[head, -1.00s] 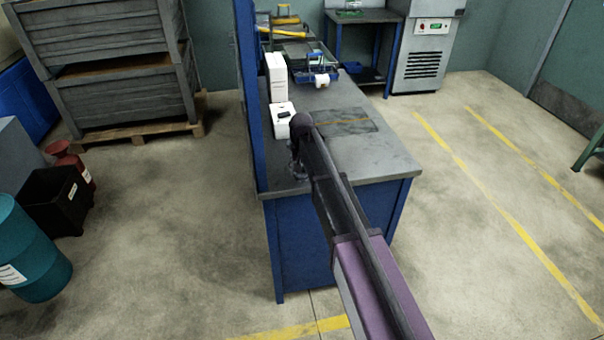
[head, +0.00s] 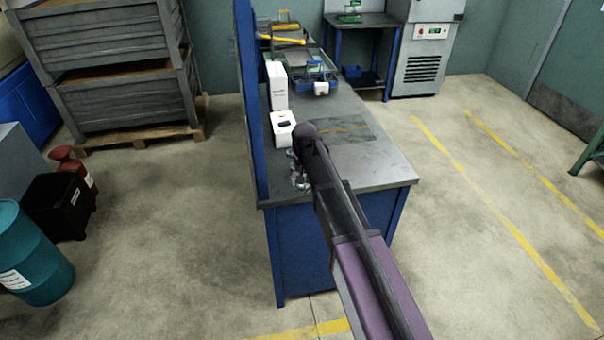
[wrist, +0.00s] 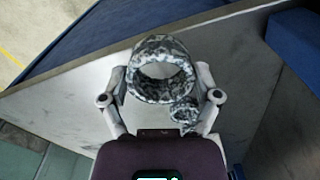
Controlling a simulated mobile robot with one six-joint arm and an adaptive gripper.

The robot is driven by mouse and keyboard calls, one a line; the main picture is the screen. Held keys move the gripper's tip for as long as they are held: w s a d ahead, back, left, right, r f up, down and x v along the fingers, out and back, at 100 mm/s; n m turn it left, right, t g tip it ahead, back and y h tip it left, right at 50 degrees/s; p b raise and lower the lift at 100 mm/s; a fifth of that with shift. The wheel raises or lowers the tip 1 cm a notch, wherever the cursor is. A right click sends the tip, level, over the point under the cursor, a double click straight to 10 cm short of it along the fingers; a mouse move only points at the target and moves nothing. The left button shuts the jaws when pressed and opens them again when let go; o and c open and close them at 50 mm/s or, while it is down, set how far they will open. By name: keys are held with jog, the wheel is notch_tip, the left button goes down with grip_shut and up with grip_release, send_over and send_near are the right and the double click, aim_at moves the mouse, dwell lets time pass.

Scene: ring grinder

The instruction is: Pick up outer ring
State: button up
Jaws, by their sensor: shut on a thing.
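The outer ring (wrist: 135,84) is a large, mottled grey-and-white metal ring, seen in the wrist view between the two fingers of my gripper (wrist: 160,74). My fingers close on its left and right sides. A smaller mottled ring (wrist: 184,114) shows near the right finger, beside the large ring's lower right edge. In the head view my gripper (head: 298,178) is at the near left corner of the bench, largely hidden behind my arm. I cannot tell whether the outer ring is clear of the bench top.
The grey bench top (head: 375,165) is free to the right of my arm. A small white box (head: 283,134), a taller white box (head: 277,88) and a blue caddy (head: 316,78) stand farther back. A blue upright panel (head: 250,110) borders the bench's left side.

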jog(key=s+d+r, duration=0.1)
jog(key=s+d, duration=0.1)
jog(key=s, duration=0.8)
jog(key=shift+s+d+p, duration=0.35)
jog(key=shift+d+p, duration=0.05)
jog(key=shift+p, duration=0.05)
jog(key=shift+s, duration=0.1)
